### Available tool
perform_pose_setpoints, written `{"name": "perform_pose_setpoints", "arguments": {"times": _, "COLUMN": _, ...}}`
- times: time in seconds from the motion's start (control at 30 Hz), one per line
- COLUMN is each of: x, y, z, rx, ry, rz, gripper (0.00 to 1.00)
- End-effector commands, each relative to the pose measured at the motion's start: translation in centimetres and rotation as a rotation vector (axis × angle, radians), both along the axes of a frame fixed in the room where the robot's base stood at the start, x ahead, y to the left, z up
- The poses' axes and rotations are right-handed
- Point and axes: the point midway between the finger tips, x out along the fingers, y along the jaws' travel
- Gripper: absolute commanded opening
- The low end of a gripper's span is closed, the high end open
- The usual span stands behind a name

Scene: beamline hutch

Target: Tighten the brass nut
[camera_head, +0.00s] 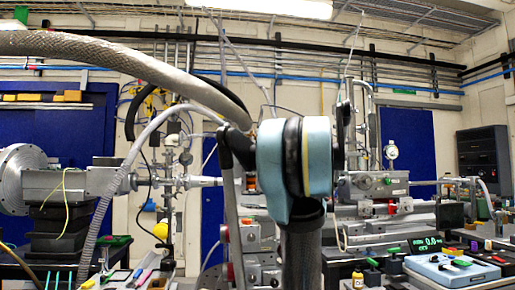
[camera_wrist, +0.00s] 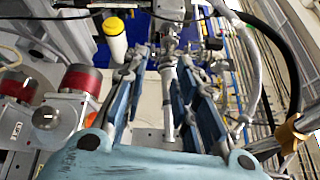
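My gripper (camera_wrist: 163,58) shows in the wrist view as two blue-sided fingers, spread apart. A grey metal tube with a fitting (camera_wrist: 168,80) lies in the gap between them, with space on both sides. I cannot make out contact with either finger. I cannot pick out the brass nut with certainty in either view. A tan, brass-coloured piece (camera_wrist: 291,132) shows at the right of the wrist view, around or beside a cable; I cannot tell what it is. In the head view my blue arm joint hides the gripper and the middle of the beamline.
Red-banded cylinders (camera_wrist: 80,80) and a yellow-capped white bottle (camera_wrist: 115,38) are left of my fingers. A black cable (camera_wrist: 280,45) curves at the right. In the head view, a beamline chamber (camera_head: 375,185) stands right and a blue control box (camera_head: 452,270) sits front right.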

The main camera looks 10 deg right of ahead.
Motion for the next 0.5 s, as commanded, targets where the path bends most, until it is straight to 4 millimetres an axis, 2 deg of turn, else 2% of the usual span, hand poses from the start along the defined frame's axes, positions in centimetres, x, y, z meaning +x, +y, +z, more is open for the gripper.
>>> {"name": "perform_pose_setpoints", "arguments": {"times": 0.03, "x": 1.7, "y": -2.2, "z": 2.5, "rx": 0.083, "ry": -0.028, "rz": -0.023, "gripper": 0.27}}
{"name": "perform_pose_setpoints", "arguments": {"times": 0.1, "x": 3.4, "y": -5.0, "z": 5.9, "rx": 0.199, "ry": -0.069, "rz": -0.045, "gripper": 0.27}}
{"name": "perform_pose_setpoints", "arguments": {"times": 0.2, "x": 5.1, "y": -9.1, "z": 9.8, "rx": 0.342, "ry": -0.129, "rz": -0.068, "gripper": 0.27}}
{"name": "perform_pose_setpoints", "arguments": {"times": 0.33, "x": 6.2, "y": -13.7, "z": 13.3, "rx": 0.478, "ry": -0.193, "rz": -0.088, "gripper": 0.27}}
{"name": "perform_pose_setpoints", "arguments": {"times": 0.4, "x": 6.5, "y": -15.3, "z": 14.5, "rx": 0.525, "ry": -0.217, "rz": -0.093, "gripper": 0.27}}
{"name": "perform_pose_setpoints", "arguments": {"times": 0.5, "x": 6.7, "y": -16.6, "z": 15.4, "rx": 0.564, "ry": -0.237, "rz": -0.096, "gripper": 0.27}}
